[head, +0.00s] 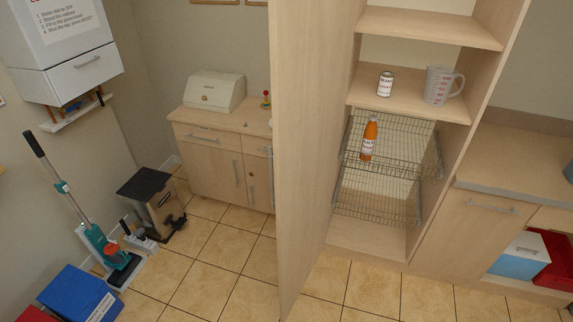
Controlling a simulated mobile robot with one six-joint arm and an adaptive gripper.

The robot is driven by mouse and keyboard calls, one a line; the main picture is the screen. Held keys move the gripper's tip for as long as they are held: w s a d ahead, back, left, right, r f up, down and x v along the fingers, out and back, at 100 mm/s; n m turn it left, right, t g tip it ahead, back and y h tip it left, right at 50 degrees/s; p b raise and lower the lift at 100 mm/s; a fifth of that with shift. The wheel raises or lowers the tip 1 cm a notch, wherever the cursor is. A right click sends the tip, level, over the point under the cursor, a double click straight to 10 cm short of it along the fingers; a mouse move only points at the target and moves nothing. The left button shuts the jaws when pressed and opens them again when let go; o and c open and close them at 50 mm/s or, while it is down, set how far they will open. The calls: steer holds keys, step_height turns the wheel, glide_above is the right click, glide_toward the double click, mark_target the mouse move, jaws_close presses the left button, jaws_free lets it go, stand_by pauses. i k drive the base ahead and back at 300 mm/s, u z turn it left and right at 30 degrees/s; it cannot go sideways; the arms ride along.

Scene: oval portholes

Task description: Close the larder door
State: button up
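The larder door (308,130) is a tall pale wood panel. It stands wide open, swung out into the room from the left side of the larder (420,146). The larder's inside is in plain view, with wood shelves above and wire baskets (385,140) below. A can (385,84) and a measuring jug (440,86) stand on a shelf. An orange bottle (368,140) stands in the upper wire basket. I see no handle on the door's visible face. My gripper is not in the head view.
Tiled floor (375,288) in front of the larder is clear. A low cabinet with a bread bin (214,91) stands behind left. A bin (152,204), vacuum cleaner (108,246) and blue box (80,296) line the left. A counter (510,176) is at right.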

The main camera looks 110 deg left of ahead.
mark_target(310, 41)
steer(key=z, duration=0.05)
steer(key=k, duration=2.55)
steer(key=u, duration=2.15)
